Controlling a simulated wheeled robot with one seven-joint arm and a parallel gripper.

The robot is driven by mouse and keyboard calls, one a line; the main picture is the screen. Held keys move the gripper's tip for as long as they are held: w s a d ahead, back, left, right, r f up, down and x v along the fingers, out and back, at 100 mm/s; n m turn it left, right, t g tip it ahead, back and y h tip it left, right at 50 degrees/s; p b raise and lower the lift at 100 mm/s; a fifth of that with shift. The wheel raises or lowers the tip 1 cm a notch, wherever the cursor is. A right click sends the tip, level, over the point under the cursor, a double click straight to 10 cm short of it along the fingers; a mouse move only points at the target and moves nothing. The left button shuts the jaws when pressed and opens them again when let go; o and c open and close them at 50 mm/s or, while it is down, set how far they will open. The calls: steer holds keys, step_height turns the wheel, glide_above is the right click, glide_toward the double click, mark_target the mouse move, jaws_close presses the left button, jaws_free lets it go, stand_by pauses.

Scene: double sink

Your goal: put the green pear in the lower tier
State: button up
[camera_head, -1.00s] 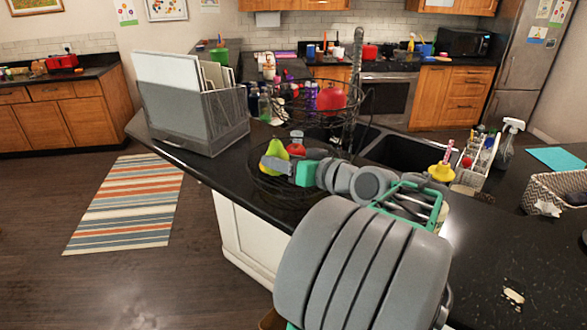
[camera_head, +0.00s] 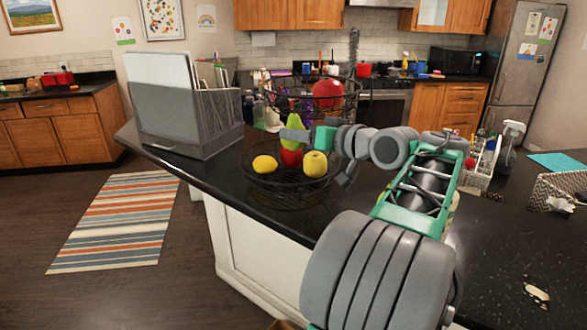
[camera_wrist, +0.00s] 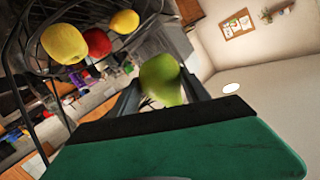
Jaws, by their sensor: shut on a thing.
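The green pear (camera_head: 291,125) is gripped between the grey fingers of my gripper (camera_head: 294,135). In the head view it stands upright, just above the red apple in the picture and below the upper tier. The wrist view shows the pear (camera_wrist: 162,76) between the two dark fingers. The lower tier (camera_head: 283,191) is a round black wire basket holding a lemon (camera_head: 264,164), a red apple (camera_head: 291,157) and a yellow apple (camera_head: 315,164). I cannot tell whether the pear touches the fruit. The upper tier (camera_head: 295,106) is a smaller wire basket.
A red fruit (camera_head: 328,94) sits in the upper tier. A grey mesh file holder (camera_head: 195,122) stands left of the stand on the black counter. A spray bottle (camera_head: 508,142) and a caddy (camera_head: 482,166) stand to the right. The counter's front edge is close to the lower tier.

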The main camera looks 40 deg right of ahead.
steer(key=shift+w+d+f, duration=0.4)
steer(key=shift+w+f, duration=0.45)
steer(key=shift+f, duration=0.9)
steer(key=shift+w+d+f, duration=0.4)
steer(key=shift+w+f, duration=0.45)
steer(key=shift+f, duration=0.9)
steer(key=shift+w+d+f, duration=0.4)
steer(key=shift+w+f, duration=0.45)
steer(key=shift+f, duration=0.9)
steer(key=o, duration=1.5)
steer(key=shift+p, duration=0.3)
steer(key=shift+r, duration=0.3)
steer(key=v, duration=1.2)
steer(key=shift+r+b, duration=0.3)
steer(key=shift+b, duration=0.05)
